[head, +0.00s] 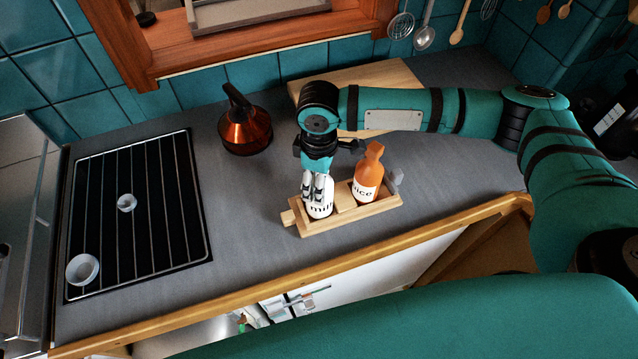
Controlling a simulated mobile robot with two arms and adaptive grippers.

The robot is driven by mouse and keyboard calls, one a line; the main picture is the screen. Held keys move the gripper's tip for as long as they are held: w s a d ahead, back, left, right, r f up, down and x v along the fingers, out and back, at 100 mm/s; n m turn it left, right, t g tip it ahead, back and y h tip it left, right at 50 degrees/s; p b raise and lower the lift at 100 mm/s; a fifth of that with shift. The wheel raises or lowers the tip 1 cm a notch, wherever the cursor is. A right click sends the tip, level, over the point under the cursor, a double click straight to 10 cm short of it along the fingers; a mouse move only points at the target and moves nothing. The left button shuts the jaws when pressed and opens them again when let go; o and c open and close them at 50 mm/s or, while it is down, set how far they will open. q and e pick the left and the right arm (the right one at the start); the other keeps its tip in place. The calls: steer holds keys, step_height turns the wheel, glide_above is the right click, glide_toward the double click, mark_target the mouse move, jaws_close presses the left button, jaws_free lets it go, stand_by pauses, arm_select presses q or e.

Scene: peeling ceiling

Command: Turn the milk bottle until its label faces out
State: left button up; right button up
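The milk bottle (320,210) is white with dark lettering and stands in the left part of a small wooden rack (349,221) on the grey counter. Its label, of which "mil" can be read, faces roughly toward the counter's front edge. My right gripper (318,186) reaches down over the bottle from above, its pale fingers close together at the bottle's upper part. The fingers and wrist hide the bottle's top and neck, so I cannot tell how firmly they close on it. My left gripper is not in view.
An orange-brown bottle (367,177) labelled "rice" stands beside the milk in the rack. A copper kettle (244,123) and a wooden board (390,77) are behind. A black hob (140,214) lies left. The counter between hob and rack is clear.

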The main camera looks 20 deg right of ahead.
steer(key=shift+p, duration=0.45)
stand_by(0.7)
steer(key=o, duration=1.1)
steer(key=shift+f, duration=0.1)
steer(key=shift+r+p, duration=0.6)
steer(key=shift+r, duration=3.45)
